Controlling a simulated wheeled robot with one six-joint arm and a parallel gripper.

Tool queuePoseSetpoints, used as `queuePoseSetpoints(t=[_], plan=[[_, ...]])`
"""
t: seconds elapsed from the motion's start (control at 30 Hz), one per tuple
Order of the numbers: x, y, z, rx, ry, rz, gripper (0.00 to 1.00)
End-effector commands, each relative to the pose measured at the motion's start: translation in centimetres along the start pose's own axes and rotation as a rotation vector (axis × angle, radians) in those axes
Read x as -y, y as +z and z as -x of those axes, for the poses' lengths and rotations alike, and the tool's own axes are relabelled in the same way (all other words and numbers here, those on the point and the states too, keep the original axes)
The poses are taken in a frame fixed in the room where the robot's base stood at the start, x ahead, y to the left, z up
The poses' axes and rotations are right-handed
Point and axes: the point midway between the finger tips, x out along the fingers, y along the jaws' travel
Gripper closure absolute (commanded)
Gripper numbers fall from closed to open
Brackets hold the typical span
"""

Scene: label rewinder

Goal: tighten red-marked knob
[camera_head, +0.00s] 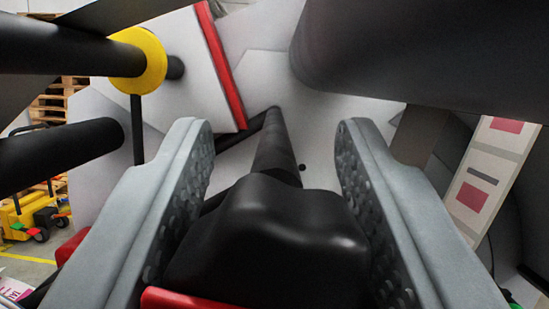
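A black, lobed knob (265,240) fills the lower middle of the view. A red strip (190,299) shows at its lower left edge, partly cut off by the frame. My gripper (275,135) has its two grey fingers on either side of the knob, with their textured inner pads facing it. The knob fills most of the gap between the fingers. I cannot tell whether the pads press on it. A black rod (275,145) runs away behind the knob toward a pale panel.
A thick black cylinder (400,50) crosses the upper right. Black rollers (60,45), one with a yellow collar (155,60), stand at the left. A red-edged white plate (190,75) is behind. A label strip (485,180) hangs at the right.

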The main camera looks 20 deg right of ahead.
Motion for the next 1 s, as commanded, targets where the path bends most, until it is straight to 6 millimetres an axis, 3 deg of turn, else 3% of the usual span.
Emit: queuePoseSetpoints(t=[0.03, 0.1, 0.13, 0.57, 1.0], plan=[[0.00, 0.00, 0.01, 0.000, 0.000, 0.000, 0.71], [0.01, -0.01, 0.01, 0.000, 0.000, 0.000, 0.84], [0.00, -0.01, 0.01, 0.000, 0.000, 0.000, 0.86], [0.00, -0.01, 0.02, -0.001, 0.035, -0.087, 0.86], [-0.39, 0.02, 0.04, -0.001, 0.180, -0.435, 0.86]])
